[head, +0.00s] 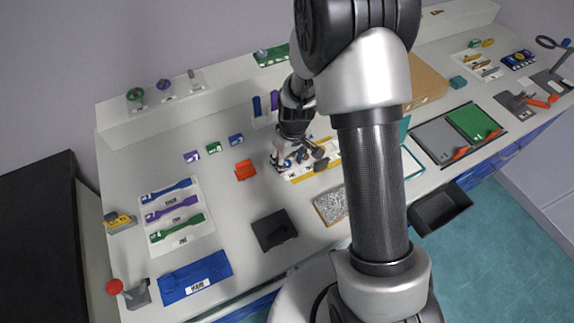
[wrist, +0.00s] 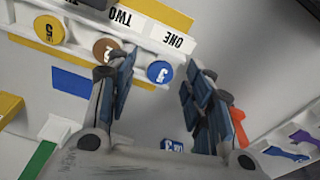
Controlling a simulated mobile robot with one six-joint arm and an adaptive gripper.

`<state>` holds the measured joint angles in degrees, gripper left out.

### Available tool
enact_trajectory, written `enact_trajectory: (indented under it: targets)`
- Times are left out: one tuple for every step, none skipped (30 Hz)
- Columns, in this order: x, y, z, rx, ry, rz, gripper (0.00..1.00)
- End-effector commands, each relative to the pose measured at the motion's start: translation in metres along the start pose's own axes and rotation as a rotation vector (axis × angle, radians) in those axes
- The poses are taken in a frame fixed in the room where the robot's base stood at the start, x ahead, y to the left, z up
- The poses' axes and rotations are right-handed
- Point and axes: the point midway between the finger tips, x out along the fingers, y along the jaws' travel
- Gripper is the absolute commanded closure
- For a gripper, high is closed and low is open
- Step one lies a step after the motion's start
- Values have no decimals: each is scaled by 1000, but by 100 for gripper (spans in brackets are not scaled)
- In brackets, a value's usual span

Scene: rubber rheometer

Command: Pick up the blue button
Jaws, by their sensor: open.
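The blue button (wrist: 160,72) is a round blue disc with a white mark. In the wrist view it sits at the edge of a white holder, at the end of a row with a brown button (wrist: 103,50) and a yellow button (wrist: 49,29). My gripper (wrist: 158,80) is open, with its two dark fingers on either side of the blue button in the picture. I cannot tell how far above it the fingertips are. In the head view my gripper (head: 298,158) is over the white and yellow holder (head: 326,150) and hides much of that area.
White labels ONE (wrist: 178,40) and TWO (wrist: 120,17) stand beside the buttons. An orange block (head: 244,170) and small purple, green and blue blocks (head: 236,140) lie left of my gripper.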

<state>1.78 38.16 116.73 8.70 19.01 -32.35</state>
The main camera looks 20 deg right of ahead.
Motion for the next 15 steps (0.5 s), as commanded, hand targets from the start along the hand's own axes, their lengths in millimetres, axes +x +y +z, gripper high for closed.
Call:
enact_trajectory:
  targets:
    - [0, 0, 0, 0, 0, 0, 53]
    - [-1, 0, 0, 0, 0, 0, 53]
    - [-1, 0, 0, 0, 0, 0, 53]
    - [-1, 0, 0, 0, 0, 0, 53]
    - [-1, 0, 0, 0, 0, 0, 54]
    - [-1, 0, 0, 0, 0, 0, 57]
    - [-1, 0, 0, 0, 0, 0, 59]
    - [-1, 0, 0, 0, 0, 0, 61]
    - [-1, 0, 0, 0, 0, 0, 64]
    - [-1, 0, 0, 0, 0, 0, 66]
    - [-1, 0, 0, 0, 0, 0, 68]
    - [-1, 0, 0, 0, 0, 0, 70]
    - [-1, 0, 0, 0, 0, 0, 72]
    - [-1, 0, 0, 0, 0, 0, 74]
    - [-1, 0, 0, 0, 0, 0, 77]
